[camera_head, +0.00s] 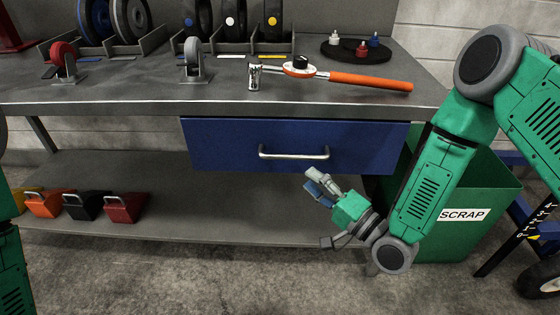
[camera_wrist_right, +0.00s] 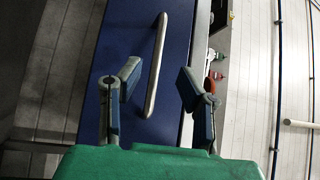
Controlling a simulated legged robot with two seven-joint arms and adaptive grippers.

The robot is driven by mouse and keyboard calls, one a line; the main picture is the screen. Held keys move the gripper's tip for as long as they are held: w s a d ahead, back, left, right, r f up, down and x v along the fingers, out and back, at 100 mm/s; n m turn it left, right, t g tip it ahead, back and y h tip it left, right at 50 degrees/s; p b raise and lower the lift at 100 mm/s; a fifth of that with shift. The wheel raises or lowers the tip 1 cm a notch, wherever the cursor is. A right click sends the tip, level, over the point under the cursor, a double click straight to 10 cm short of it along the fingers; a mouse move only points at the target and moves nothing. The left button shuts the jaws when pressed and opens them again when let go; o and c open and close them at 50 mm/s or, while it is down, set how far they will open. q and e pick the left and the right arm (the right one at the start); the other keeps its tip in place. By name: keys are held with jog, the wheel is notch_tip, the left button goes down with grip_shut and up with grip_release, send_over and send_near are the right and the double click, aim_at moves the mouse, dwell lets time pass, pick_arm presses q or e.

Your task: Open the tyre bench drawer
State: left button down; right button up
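The blue drawer (camera_head: 225,144) hangs under the grey bench top and looks shut. Its silver bar handle (camera_head: 294,155) runs across the middle of the front. My right gripper (camera_head: 314,185) is below and a little right of the handle, apart from it. In the right wrist view the gripper (camera_wrist_right: 160,88) is open and empty, its fingers spread. That view also shows the handle (camera_wrist_right: 157,65) ahead, between the finger directions, and the drawer front (camera_wrist_right: 115,45). My left gripper is not in view; only part of my left arm shows at the left edge.
The bench top (camera_head: 130,92) holds an orange-handled torque wrench (camera_head: 370,82), a socket (camera_head: 254,76), casters and wheels in a rack. A green scrap bin (camera_head: 470,185) stands right, behind my right arm. Coloured chocks (camera_head: 125,207) sit on the lower shelf (camera_head: 200,215).

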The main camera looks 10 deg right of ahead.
aim_at(286, 157)
jog(key=x, duration=0.2)
jog(key=b+x, duration=0.1)
jog(key=x, duration=0.2)
jog(key=d+b+x, duration=0.1)
jog(key=x, duration=0.2)
jog(key=shift+w+f, duration=0.1)
jog(key=shift+w, duration=0.4)
jog(key=shift+w+a, duration=0.2)
jog(key=shift+a, duration=0.05)
jog(key=shift+w+a, duration=0.15)
jog(key=shift+a, duration=0.3)
jog(key=shift+d, duration=0.1)
grip_shut()
jog(key=shift+d, duration=0.1)
